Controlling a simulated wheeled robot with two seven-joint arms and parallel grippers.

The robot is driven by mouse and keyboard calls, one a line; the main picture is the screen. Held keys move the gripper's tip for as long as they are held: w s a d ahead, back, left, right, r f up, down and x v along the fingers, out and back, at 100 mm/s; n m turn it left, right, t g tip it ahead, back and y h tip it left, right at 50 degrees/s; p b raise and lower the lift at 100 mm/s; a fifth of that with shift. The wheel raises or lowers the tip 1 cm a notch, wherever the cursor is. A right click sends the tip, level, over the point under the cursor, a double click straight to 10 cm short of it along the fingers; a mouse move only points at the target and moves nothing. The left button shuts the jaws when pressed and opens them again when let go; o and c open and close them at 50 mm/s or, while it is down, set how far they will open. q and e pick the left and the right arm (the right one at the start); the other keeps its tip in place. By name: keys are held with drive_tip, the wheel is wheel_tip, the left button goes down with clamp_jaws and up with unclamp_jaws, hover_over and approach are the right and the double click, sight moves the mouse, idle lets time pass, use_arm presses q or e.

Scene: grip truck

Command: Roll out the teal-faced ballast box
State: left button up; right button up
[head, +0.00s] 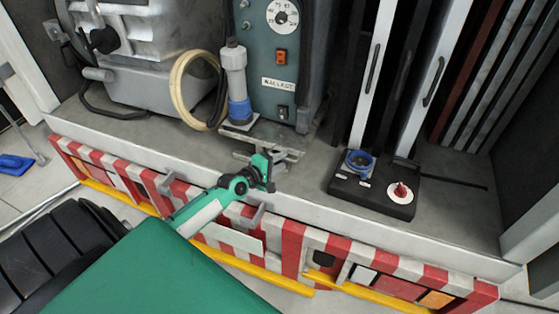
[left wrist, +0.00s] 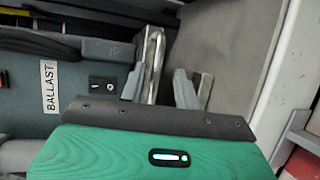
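The teal-faced ballast box (head: 283,62) stands on the truck's compartment floor, with a dial, an orange switch and a label. In the left wrist view its teal face (left wrist: 60,112) is at the left, with the BALLAST label and a black switch. My left gripper (head: 277,162) is in front of the box's foot, low over the floor's front edge. In the left wrist view its grey fingers (left wrist: 160,88) are apart, with no object seen held between them. Metal strips show beside the fingers; I cannot tell whether they touch. My right gripper is not in view.
A hose coil (head: 186,88) and a grey-and-blue cylinder (head: 237,85) stand left of the box, beside a grey machine (head: 160,65). A black control box (head: 372,190) with a red knob lies at the right. Red-and-white striped edging (head: 290,245) runs along the front.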

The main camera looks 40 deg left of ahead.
use_arm(q)
drive_tip(key=shift+a, duration=0.1)
drive_tip(key=b+v, duration=0.3)
drive_tip(key=v, duration=1)
drive_tip(key=shift+s+r, duration=0.2)
drive_tip(key=shift+s, duration=0.15)
